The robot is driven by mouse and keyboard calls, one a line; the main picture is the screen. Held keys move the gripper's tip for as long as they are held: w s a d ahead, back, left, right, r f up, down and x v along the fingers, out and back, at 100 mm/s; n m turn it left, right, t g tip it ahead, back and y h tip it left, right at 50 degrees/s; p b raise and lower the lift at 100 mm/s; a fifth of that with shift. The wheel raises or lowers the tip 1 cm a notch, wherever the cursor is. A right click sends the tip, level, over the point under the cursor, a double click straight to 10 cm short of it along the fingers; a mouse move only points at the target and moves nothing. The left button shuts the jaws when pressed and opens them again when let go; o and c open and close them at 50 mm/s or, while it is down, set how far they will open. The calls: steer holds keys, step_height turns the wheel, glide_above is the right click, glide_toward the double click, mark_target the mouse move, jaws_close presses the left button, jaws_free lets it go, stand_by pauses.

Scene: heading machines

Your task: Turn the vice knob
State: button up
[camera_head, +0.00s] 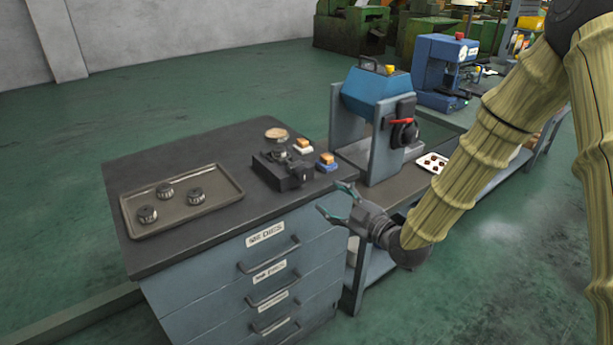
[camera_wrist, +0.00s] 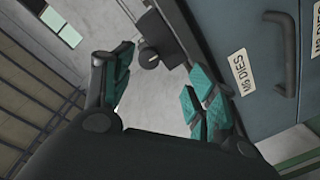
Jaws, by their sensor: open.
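The dark vice (camera_head: 283,172) sits near the front right edge of the grey bench top in the head view. In the wrist view a dark round knob (camera_wrist: 148,58) shows on a dark block, beyond my fingers and in the gap between them. My gripper (camera_head: 335,200) is open and empty, with teal finger pads. It is just off the bench's right front corner, apart from the vice. Its fingers (camera_wrist: 160,76) frame the sides of the wrist view. The knob is too small to make out clearly in the head view.
A tray (camera_head: 230,199) with three dark round parts lies on the bench's left. Small blocks (camera_head: 326,162) sit beside the vice. A blue machine (camera_head: 371,95) stands to the right. The labelled drawer cabinet (camera_head: 222,264) has protruding handles (camera_wrist: 285,55).

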mark_target(305, 174)
steer(key=shift+n+y, duration=0.3)
steer(key=shift+n, duration=0.1)
steer(key=x, duration=0.3)
steer(key=r+p+x, duration=0.1)
steer(key=x, duration=0.3)
steer(key=r+p+x, duration=0.1)
steer(key=x, duration=0.3)
steer(key=shift+w, duration=0.2)
steer(key=c, duration=1)
